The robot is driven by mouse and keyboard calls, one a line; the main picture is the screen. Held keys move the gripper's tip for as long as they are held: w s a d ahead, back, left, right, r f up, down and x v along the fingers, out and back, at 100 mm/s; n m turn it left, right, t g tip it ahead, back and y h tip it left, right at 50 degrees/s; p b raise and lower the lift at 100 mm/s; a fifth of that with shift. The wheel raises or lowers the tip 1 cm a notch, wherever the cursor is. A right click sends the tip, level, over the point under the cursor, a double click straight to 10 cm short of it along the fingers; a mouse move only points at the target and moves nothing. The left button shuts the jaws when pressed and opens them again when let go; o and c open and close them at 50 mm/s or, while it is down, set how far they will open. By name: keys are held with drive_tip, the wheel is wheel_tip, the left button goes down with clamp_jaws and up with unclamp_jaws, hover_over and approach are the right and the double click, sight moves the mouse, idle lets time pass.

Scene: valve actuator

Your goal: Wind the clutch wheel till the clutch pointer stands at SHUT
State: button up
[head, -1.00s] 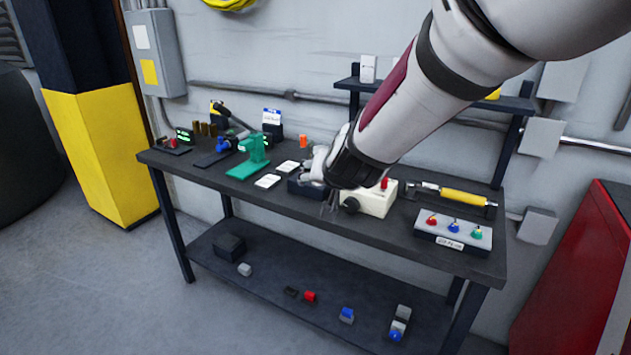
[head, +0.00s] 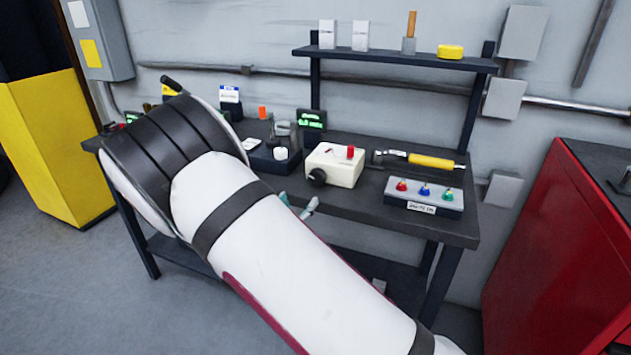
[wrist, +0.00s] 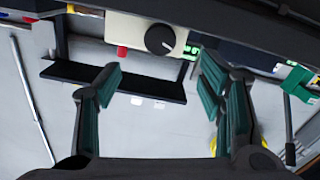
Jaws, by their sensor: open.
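A cream box (head: 333,168) with a round black knob (head: 316,177) on its front stands mid-bench; the knob looks like the clutch wheel. A red post (head: 350,151) stands on the box top beside a small pale dial area. I cannot make out the pointer or any SHUT mark. In the wrist view the knob (wrist: 160,40) shows a pale line on its face, ahead of the fingers. My gripper (head: 298,203) is open and empty, with teal fingers in front of the bench, below and apart from the knob. The fingers spread wide in the wrist view (wrist: 160,78).
Right of the box are a yellow-handled tool (head: 430,161) and a grey panel (head: 424,194) with red, blue and green knobs. A wall shelf (head: 395,57) is above. My arm covers the bench's left part. A red cabinet (head: 560,230) stands at right.

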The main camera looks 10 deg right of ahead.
sight(316, 179)
drive_tip(key=x, duration=1.3)
drive_tip(key=shift+b, duration=0.3)
drive_tip(key=shift+c, duration=0.6)
drive_tip(key=c, duration=1.1)
